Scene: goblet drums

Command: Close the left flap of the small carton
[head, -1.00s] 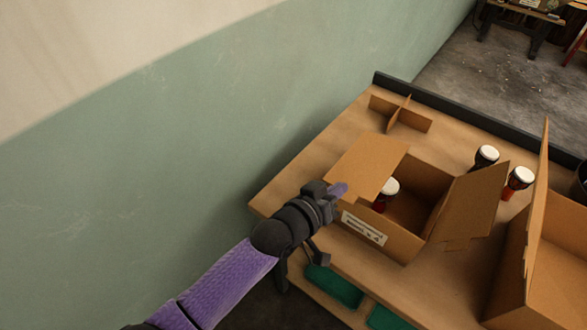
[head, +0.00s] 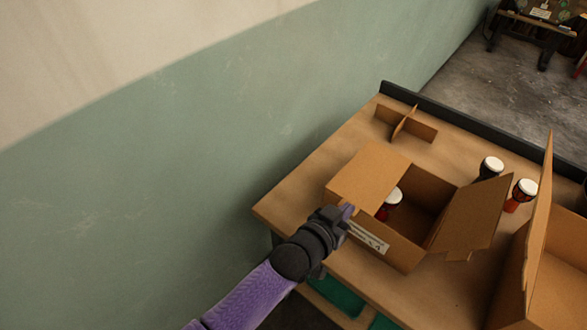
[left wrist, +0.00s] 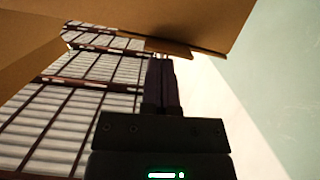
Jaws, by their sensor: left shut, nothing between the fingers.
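The small carton (head: 398,246) stands open on the table, with a white label on its front wall. Its left flap (head: 370,177) lies out over the carton's left part, raised a little. Its right flap (head: 474,213) stands up and leans outward. A red drum with a white top (head: 391,201) is inside, partly covered by the left flap. My left gripper (head: 347,211) is shut and empty at the flap's front corner; I cannot tell whether it touches. In the left wrist view the shut fingers (left wrist: 163,80) point at brown cardboard (left wrist: 190,22). My right gripper is out of view.
A cardboard divider (head: 406,124) lies at the table's back left. Two drums (head: 491,167) (head: 521,194) stand behind the carton's right flap. A larger open carton (head: 556,262) is at the right. A wall runs along the left.

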